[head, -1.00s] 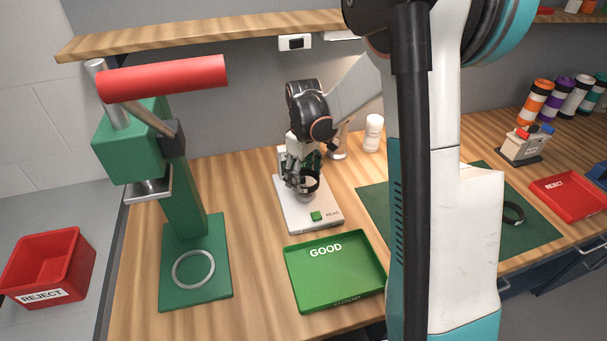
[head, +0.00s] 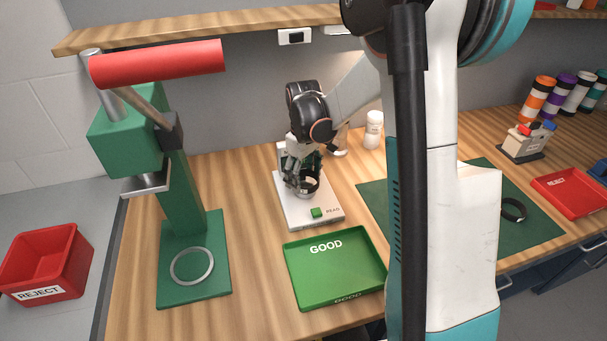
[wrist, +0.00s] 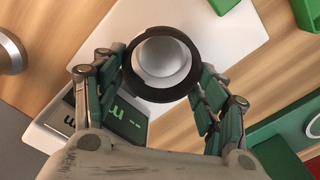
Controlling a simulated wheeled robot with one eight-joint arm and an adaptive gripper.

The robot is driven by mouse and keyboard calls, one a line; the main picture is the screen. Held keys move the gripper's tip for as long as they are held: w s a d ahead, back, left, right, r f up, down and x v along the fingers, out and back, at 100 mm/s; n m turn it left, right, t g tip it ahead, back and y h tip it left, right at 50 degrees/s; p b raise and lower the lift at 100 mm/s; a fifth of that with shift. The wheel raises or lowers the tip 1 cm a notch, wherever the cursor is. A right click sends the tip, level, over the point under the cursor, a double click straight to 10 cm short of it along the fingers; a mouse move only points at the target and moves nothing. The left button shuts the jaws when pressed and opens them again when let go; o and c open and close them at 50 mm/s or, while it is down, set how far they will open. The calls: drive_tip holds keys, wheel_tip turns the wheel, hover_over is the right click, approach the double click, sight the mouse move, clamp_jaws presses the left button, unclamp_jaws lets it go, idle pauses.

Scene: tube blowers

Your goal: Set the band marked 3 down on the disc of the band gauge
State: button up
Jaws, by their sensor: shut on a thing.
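The band gauge is a white plate (head: 296,213) with a green READ button (head: 316,212), standing on the bench in the middle of the head view. A dark ring-shaped band (wrist: 161,64) is between my gripper's fingers; no number on it can be read. My gripper (wrist: 160,80) is shut on the band, with one finger at each side. The gauge's pale round disc (wrist: 161,58) shows through the band's opening in the wrist view. I cannot tell whether the band touches the disc. The gauge's display (wrist: 122,122) shows dashes.
A green GOOD tray (head: 335,268) stands in front of the gauge. A green press with a red handle (head: 158,64) is at left. A red REJECT bin (head: 45,262) is far left.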

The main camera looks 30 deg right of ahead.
drive_tip(key=shift+f+b, duration=0.95)
drive_tip(key=shift+f, duration=0.4)
drive_tip(key=o, duration=1.1)
wheel_tip(320, 180, up, 12)
idle(0.4)
